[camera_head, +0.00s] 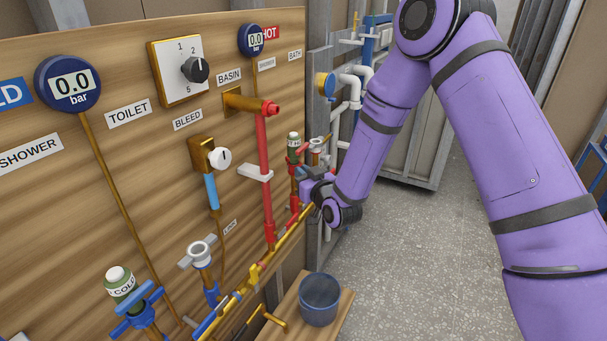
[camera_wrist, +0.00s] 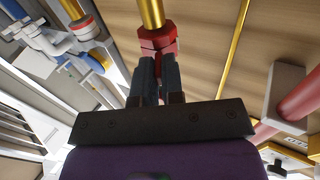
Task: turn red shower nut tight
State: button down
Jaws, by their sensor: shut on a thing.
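The red shower nut (camera_wrist: 158,42) is a hexagonal fitting on a brass pipe (camera_wrist: 151,12), seen in the wrist view just beyond my fingertips. My gripper (camera_wrist: 158,62) has its two dark fingers closed on the lower part of this red fitting, one on each side. In the head view my gripper (camera_head: 309,190) reaches the right end of the wooden panel, at the red fittings below the green-and-red hot valve (camera_head: 293,150). The nut itself is mostly hidden there by my gripper and the pipes. I cannot tell how tight it is.
A red pipe (camera_head: 263,150) with a white clip stands left of my gripper, and a brass pipe (camera_head: 285,240) runs below it. A blue-grey bucket (camera_head: 319,299) stands on a wooden ledge (camera_head: 343,306). White pipes (camera_head: 352,85) are behind. The floor at right is clear.

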jog(key=shift+s+a+f+m+t+h, duration=0.1)
jog(key=shift+a+m+t+h, duration=0.25)
jog(key=shift+m+h, duration=0.85)
jog(key=shift+s+a+r+m+t+h, duration=0.15)
jog(key=shift+a+m+h, duration=0.4)
jog(key=shift+h, duration=1.1)
jog(key=shift+s+a+f+m+t+h, duration=0.15)
jog(key=shift+a+m+t+h, duration=0.15)
jog(key=shift+m+h, duration=0.95)
jog(key=shift+w, duration=0.15)
jog(key=c, duration=1.2)
grip_release()
jog(key=shift+c, duration=0.2)
jog(key=s, duration=1)
jog(key=shift+s+a, duration=0.3)
jog(key=shift+s, duration=0.1)
